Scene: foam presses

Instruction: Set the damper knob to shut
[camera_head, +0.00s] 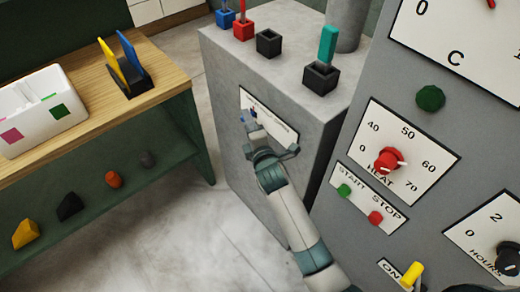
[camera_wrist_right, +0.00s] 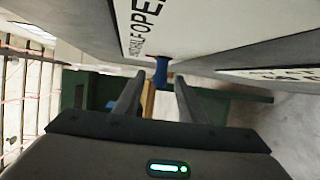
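The damper knob is blue and sits on a white label plate (camera_head: 273,122) on the front of the grey cabinet. In the head view a small blue part of the knob (camera_head: 248,117) shows just past my right gripper (camera_head: 262,138). In the right wrist view the blue knob (camera_wrist_right: 160,70) lies between and slightly beyond my right fingertips (camera_wrist_right: 160,80), with a gap on each side. My right gripper is open. The plate's print reads HALF and OPEN in the wrist view; the rest is too small or cut off. The knob's setting cannot be told. My left gripper is not in view.
A grey panel with a red heat knob (camera_head: 388,161), start and stop buttons and a yellow switch (camera_head: 411,274) stands at the right. Several holders sit on the cabinet top. A wooden bench (camera_head: 165,88) with a white bin (camera_head: 35,115) is at the left. The floor between is clear.

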